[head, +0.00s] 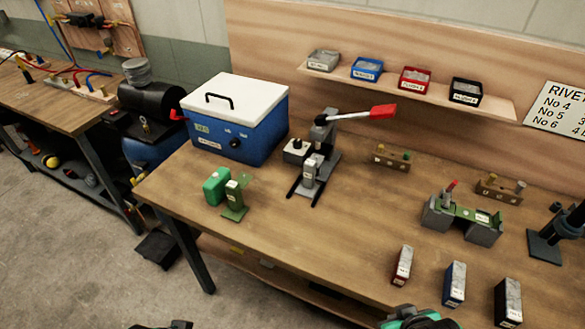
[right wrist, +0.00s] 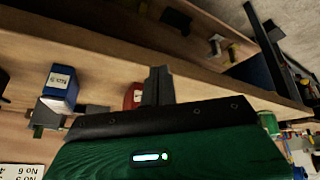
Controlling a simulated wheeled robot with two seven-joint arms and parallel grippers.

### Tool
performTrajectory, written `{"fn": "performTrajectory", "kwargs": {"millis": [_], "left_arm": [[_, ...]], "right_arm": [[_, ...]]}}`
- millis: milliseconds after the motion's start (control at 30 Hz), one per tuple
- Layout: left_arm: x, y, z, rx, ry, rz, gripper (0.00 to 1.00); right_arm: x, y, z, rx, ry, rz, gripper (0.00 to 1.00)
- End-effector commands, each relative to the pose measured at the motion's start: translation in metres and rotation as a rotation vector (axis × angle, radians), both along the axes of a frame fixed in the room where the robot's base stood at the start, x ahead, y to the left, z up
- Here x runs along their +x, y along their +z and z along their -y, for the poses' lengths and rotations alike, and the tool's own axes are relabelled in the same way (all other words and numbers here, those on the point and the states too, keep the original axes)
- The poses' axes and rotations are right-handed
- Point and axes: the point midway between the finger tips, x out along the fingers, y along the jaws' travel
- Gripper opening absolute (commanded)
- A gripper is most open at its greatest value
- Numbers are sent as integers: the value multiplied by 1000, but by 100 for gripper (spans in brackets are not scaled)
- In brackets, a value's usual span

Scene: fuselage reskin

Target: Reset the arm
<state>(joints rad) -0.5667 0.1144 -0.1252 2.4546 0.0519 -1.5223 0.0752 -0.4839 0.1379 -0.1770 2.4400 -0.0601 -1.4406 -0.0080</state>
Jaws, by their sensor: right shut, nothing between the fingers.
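My right gripper (right wrist: 157,86) shows in the right wrist view with its dark fingers together and nothing between them. A red-labelled box (right wrist: 130,96) appears just behind the fingers; I cannot tell the gap. My right arm (head: 420,319) shows as a teal and black part at the bottom edge of the head view, in front of the bench; its fingers are not seen there. A dark sliver at the bottom left of the head view seems to be my left arm (head: 165,325). The left gripper's fingers are out of view.
Red (head: 403,267), blue (head: 454,284) and black (head: 508,302) boxes stand along the bench's front edge near my right arm. A green-and-grey fixture (head: 462,220), a lever press (head: 318,160) and a blue cooler (head: 235,125) stand farther back. The bench's middle (head: 350,230) is clear.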

Motion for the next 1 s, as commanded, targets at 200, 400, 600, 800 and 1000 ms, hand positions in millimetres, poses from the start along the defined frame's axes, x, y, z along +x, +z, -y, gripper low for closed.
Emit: {"fn": "performTrajectory", "kwargs": {"millis": [200,400,600,800,1000], "left_arm": [[-12,2,-16,94,-59,-37,54],[2,-52,-12,89,-59,-56,54],[11,-118,-10,88,-62,-79,54],[7,-212,-10,89,-69,-112,54],[-18,-305,-13,92,-77,-145,54]], "right_arm": [[-65,-19,13,30,-59,-218,0],[-46,-72,10,26,-52,-224,0],[-37,-138,8,25,-49,-246,0],[-41,-232,7,20,-43,-279,0],[-65,-325,10,15,-38,-312,0]]}}
